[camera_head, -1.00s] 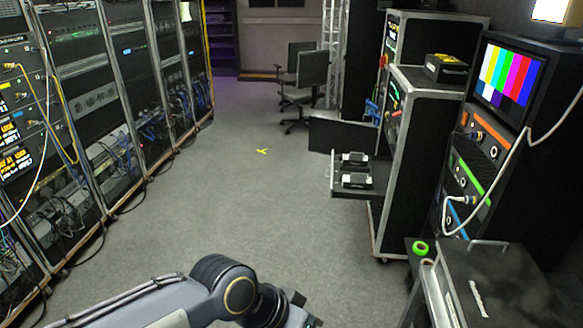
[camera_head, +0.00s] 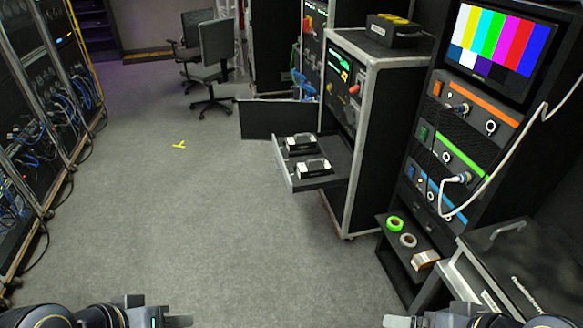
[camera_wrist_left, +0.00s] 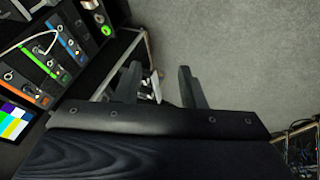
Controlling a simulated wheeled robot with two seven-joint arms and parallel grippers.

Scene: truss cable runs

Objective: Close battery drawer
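The battery drawer (camera_head: 283,170) is pulled out to the left of a black flight case with silver edges (camera_head: 349,160). Two battery units with handles sit in it, one nearer (camera_head: 313,169) and one farther (camera_head: 300,144). My left gripper (camera_head: 160,312) is at the bottom left of the head view, far from the drawer. In the left wrist view its two fingers (camera_wrist_left: 158,90) stand apart with nothing held between them. My right gripper (camera_head: 415,312) is at the bottom right, cut by the frame edge, apart from the drawer. Its visible fingers look spread like the left ones.
A dark panel (camera_head: 270,119) sticks out behind the drawer. A low shelf with tape rolls (camera_head: 395,224) and a monitor rack (camera_head: 455,145) stand right. Cable racks (camera_head: 45,110) line the left. Chairs (camera_head: 215,55) are farther back. The grey floor (camera_head: 200,220) before the drawer is clear.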

